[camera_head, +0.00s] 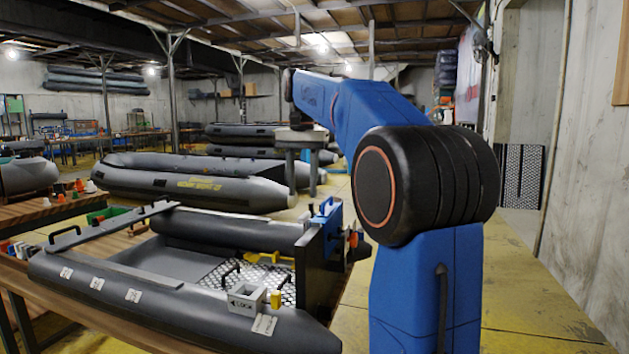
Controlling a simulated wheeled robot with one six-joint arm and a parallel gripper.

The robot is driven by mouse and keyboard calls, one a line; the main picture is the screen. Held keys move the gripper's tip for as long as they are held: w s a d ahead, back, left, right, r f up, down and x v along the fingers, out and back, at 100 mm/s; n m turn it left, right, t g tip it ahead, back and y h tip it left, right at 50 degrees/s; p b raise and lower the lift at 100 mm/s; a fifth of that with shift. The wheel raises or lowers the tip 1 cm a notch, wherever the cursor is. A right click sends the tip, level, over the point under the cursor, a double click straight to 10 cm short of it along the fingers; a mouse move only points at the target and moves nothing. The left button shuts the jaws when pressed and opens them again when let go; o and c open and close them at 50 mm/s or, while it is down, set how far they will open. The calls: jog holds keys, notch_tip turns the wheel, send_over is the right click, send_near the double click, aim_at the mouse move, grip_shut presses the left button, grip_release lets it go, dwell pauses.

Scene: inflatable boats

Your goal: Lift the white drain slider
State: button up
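An inflatable boat (150,300) with grey tubes rests on a wooden table at the lower left. A small whitish block (247,299) with dark markings sits at its near right tube; it may carry the white drain slider, but I cannot tell the slider apart at this size. A yellow piece (276,299) stands just right of the block. My gripper (302,188) hangs from my blue arm, fingers pointing down, above and behind the boat's transom. Its two grey fingers stand apart with nothing seen between them. It is well clear of the block.
The dark transom (316,262) bears blue and orange fittings (328,215). Black handles (64,234) stick up from the boat. Small coloured parts lie on a table (40,212) at left. Large grey boats (190,182) lie behind. Yellow floor is free at lower right.

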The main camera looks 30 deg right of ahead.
aim_at(304, 214)
jog(key=shift+w+d, duration=0.4)
jog(key=shift+d, duration=0.15)
jog(key=shift+f, duration=4.85)
grip_shut()
